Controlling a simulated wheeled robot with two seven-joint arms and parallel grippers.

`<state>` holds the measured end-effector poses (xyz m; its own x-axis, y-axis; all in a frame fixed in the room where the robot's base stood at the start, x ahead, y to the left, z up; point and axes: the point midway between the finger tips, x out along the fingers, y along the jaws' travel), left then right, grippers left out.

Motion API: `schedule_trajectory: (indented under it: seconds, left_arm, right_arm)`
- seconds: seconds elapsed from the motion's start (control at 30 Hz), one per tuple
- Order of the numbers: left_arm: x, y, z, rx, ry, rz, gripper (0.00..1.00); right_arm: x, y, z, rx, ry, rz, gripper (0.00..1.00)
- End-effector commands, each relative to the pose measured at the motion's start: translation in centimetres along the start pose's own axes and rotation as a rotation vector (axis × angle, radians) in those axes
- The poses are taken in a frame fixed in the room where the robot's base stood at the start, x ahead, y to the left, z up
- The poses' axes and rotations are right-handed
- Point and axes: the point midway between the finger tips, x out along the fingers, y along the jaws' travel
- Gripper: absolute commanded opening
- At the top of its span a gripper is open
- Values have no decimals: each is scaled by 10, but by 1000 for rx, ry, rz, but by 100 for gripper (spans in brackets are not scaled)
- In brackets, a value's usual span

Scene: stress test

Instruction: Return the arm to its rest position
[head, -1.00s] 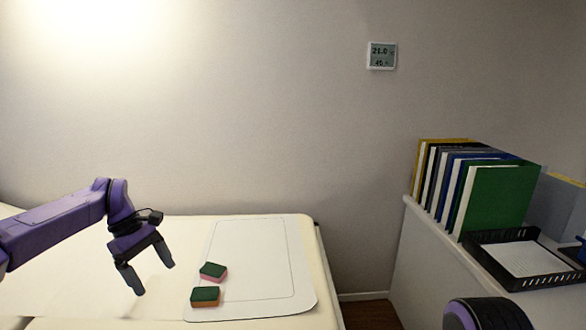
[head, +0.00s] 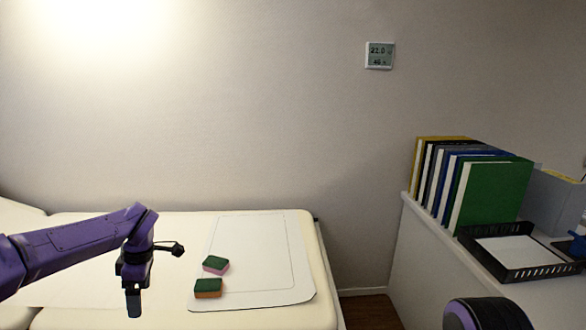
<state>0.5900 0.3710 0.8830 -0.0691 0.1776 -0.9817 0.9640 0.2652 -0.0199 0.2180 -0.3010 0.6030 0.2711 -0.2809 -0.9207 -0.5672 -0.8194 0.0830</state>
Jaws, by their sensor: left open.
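My left arm comes in from the left in the head view, and its gripper (head: 133,300) hangs pointing down over the cream padded table, left of two sponges. The gripper is open and empty, seen nearly edge-on so that its fingers overlap. A green and pink sponge (head: 215,265) and a green and orange sponge (head: 208,288) lie close together on the left part of a white mat (head: 262,285). The gripper is apart from both sponges. My right gripper is not in view; only a purple part of my right arm shows at the bottom right.
The cream padded table (head: 60,228) carries the mat. At the right, a white cabinet (head: 420,235) holds several binders (head: 495,195) and a black paper tray (head: 495,268). A small display (head: 379,55) hangs on the wall. Most of the mat is bare.

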Motion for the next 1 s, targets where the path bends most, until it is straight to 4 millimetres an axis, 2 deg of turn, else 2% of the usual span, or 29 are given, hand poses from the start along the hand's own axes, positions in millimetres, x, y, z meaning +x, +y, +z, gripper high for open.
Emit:
schedule_trajectory:
  seconds: [0.07,0.17,0.2,0.27,0.3,0.37,0.4,0.47,0.5,0.6,0.7,0.83,1.0]
  left_arm:
    - [34,-6,0,-30,176,69,86]
    - [88,-18,7,-3,416,263,86]
    - [115,-30,16,57,488,367,86]
    - [158,-57,35,199,527,509,86]
    - [184,-80,47,302,511,572,86]
    - [217,-120,62,454,459,617,86]
    - [236,-149,69,551,417,621,86]
    - [262,-196,74,696,350,596,86]
    - [276,-228,73,786,309,565,86]
    - [299,-300,62,1002,238,464,86]
    - [310,-348,43,1139,222,368,86]
    - [322,-370,29,1205,240,304,86]
    - [322,-372,29,1202,237,300,86]
  right_arm:
    - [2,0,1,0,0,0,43]
    - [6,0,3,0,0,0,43]
    - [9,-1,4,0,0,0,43]
    - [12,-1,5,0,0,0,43]
    - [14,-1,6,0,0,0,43]
    - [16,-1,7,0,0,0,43]
    - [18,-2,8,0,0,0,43]
    - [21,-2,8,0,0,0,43]
    - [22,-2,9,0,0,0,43]
    - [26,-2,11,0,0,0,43]
    - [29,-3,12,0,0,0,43]
    - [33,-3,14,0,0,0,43]
    - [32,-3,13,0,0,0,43]
